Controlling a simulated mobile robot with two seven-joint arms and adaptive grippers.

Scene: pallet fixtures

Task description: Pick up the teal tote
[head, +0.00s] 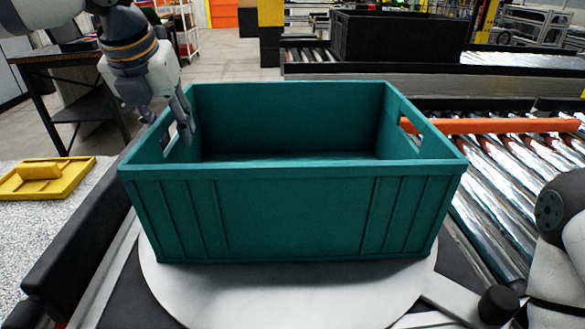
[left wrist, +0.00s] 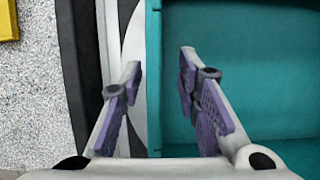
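The teal tote (head: 290,215) is an empty open-topped box with a handle slot in each end wall. It sits upright on a round white plate (head: 290,300) in the middle of the head view. My left gripper (head: 168,122) is at the tote's left end wall, by the handle slot. It is open, with one finger inside the tote and one outside. In the left wrist view the fingers (left wrist: 160,70) straddle the teal wall (left wrist: 153,75) with gaps on both sides. My right gripper is out of view; only part of my right arm shows at the right edge.
A roller conveyor (head: 510,190) with an orange rail (head: 490,126) lies to the right. A black bin (head: 395,38) stands on rollers behind. A dark table (head: 75,95) stands at the back left.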

